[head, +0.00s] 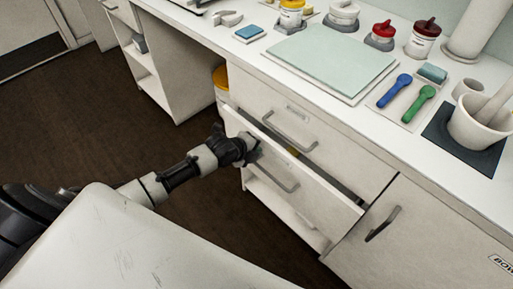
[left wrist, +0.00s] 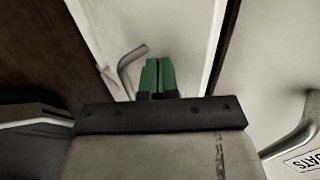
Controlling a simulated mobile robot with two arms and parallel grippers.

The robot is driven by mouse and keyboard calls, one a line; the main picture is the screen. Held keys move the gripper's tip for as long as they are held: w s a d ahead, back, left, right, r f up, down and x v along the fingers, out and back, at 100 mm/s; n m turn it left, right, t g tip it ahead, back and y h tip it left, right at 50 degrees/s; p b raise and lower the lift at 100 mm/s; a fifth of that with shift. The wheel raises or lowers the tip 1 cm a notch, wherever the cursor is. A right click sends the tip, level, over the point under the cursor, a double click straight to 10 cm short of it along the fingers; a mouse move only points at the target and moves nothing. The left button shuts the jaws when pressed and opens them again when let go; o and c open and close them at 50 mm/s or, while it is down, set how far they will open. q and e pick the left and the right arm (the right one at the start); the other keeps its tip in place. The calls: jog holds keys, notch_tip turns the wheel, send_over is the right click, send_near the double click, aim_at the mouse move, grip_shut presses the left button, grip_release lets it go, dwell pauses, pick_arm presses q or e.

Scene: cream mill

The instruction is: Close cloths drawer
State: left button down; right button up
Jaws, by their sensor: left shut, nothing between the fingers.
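A white drawer (head: 312,196) under the worktop stands partly pulled out, with a dark gap and a bit of something yellow behind its front. I cannot read a label saying it is the cloths drawer. Its grey bar handle (head: 278,181) is on the front. My left gripper (head: 251,150) is at the left part of this drawer front, near its upper edge. In the left wrist view, its green fingers (left wrist: 158,76) are together and empty, beside a grey handle (left wrist: 130,66) and in front of a white panel. I cannot tell whether they touch it. My right gripper is not in view.
A shut drawer (head: 291,118) sits above the open one. A cupboard door (head: 405,235) with a handle is at the right. The worktop holds a pale green mat (head: 332,58), blue and green scoops, jars and a mortar (head: 482,125). Dark floor (head: 115,120) is clear at left.

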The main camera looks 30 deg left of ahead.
pick_arm(q)
jog(key=shift+w+d, duration=0.15)
jog(key=shift+w, duration=0.25)
jog(key=shift+w, duration=0.1)
